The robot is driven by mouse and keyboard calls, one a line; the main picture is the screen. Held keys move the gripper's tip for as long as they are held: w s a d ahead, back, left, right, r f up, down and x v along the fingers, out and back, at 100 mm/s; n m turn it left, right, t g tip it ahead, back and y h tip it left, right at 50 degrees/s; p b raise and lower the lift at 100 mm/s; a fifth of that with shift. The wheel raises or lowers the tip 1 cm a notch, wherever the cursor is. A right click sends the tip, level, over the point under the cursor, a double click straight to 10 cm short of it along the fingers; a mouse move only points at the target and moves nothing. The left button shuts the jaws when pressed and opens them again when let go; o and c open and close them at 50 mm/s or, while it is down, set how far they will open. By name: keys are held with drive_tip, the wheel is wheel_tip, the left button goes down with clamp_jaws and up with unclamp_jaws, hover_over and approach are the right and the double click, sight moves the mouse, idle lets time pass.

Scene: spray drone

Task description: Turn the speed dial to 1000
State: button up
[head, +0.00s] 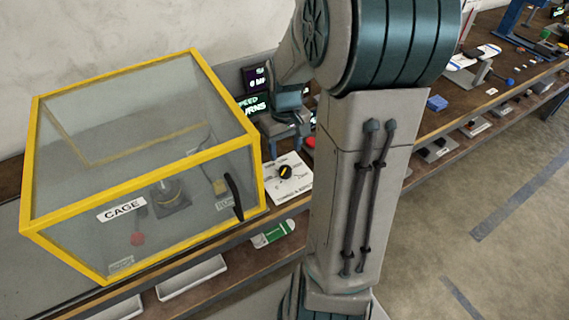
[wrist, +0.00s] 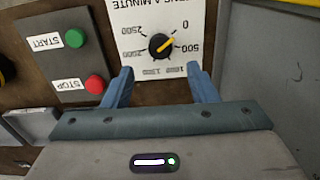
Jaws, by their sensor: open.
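The speed dial (wrist: 160,45) is a round black knob with a yellow pointer on a white plate (wrist: 204,8); it also shows in the head view (head: 286,172). The plate's print is upside down in the wrist view. The pointer slants up-right, its right end between the 0 and 500 marks. The label near the right fingertip is partly hidden and looks like 1000. My gripper (wrist: 160,69) is open and empty. Its blue fingers are spread wider than the dial, with their tips just short of it in the wrist view. I see no contact with the dial.
A green START button (wrist: 75,38) and a red STOP button (wrist: 95,84) sit left of the plate in the wrist view. In the head view a yellow-framed clear cage (head: 130,213) stands close left of the dial. Lit displays (head: 256,79) are behind.

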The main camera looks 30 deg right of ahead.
sight(285, 169)
wheel_tip(285, 169, down, 8)
drive_tip(key=shift+r, duration=0.25)
drive_tip(key=c, duration=1)
